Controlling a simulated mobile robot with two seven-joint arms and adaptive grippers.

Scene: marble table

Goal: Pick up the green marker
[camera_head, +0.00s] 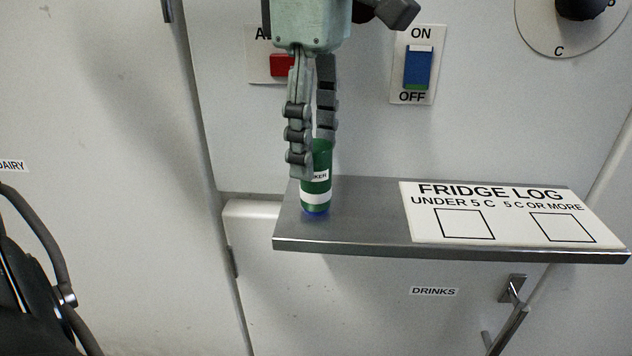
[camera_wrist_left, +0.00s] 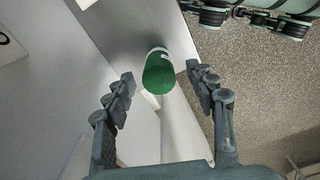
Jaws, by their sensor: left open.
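The green marker (camera_head: 318,190), with a white label band and a blue lower end, stands upright near the left end of the grey metal shelf (camera_head: 340,241). My left gripper (camera_head: 314,158) comes down from above, open, with one finger in front of the marker's upper left side and the other at its upper right. In the left wrist view the marker (camera_wrist_left: 159,75) shows between the two open fingertips (camera_wrist_left: 160,80), with a gap on each side. Part of its label is hidden by the finger in the head view.
A white fridge log card (camera_head: 500,240) lies on the shelf to the marker's right. Behind are a red switch (camera_head: 282,66), partly hidden by my gripper, a blue on/off switch (camera_head: 417,68) and a dark knob (camera_head: 582,6). A handle (camera_head: 507,318) sits below the shelf.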

